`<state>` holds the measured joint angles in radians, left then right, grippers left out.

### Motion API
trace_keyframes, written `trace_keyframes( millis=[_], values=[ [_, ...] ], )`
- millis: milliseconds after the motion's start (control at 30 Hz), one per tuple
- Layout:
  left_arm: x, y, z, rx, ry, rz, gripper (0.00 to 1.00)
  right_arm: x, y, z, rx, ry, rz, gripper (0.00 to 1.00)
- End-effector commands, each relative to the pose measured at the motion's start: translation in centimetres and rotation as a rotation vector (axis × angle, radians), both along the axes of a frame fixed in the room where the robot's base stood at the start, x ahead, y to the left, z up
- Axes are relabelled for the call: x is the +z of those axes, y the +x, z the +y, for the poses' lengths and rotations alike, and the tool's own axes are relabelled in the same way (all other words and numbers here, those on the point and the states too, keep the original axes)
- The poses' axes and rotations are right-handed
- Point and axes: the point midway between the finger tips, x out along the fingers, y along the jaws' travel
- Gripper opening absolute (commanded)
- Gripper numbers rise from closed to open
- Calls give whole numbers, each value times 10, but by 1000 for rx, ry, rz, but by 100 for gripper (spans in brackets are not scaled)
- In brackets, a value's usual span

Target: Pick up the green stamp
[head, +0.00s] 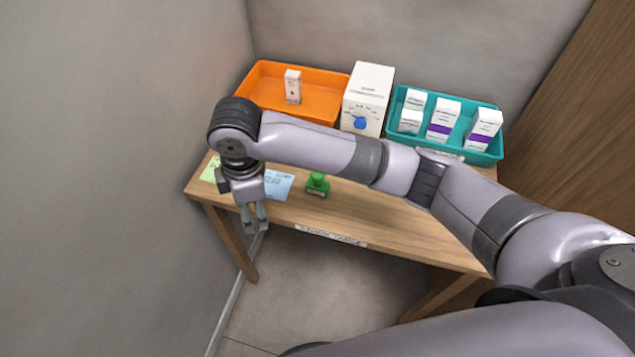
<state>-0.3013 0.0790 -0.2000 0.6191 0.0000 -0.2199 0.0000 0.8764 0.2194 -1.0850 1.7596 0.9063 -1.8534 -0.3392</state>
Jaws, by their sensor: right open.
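The green stamp (317,185) stands on the wooden table in the head view, just below my right forearm, near the table's front part. My right gripper (256,222) hangs down at the left front edge of the table, to the left of the stamp and apart from it. Its fingers point down, open, with nothing between them. My left gripper is not in view.
The wooden table (380,220) holds an orange tray (325,80) with one small box, a white box (367,90) with a blue dot, and a teal tray (490,155) with several boxes. Blue (279,184) and green (210,168) papers lie left of the stamp. Walls stand left and behind.

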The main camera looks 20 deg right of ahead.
Motion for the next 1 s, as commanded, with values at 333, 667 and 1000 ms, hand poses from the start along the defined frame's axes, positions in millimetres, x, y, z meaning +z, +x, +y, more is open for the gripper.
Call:
trace_keyframes(
  millis=[333,667,1000],
  values=[
    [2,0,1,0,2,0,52,77,56,-73,119,-384,-10,50],
    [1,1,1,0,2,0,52,83,65,-99,120,-462,7,50],
    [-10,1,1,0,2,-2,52,13,68,-126,118,-458,7,50]
  ],
)
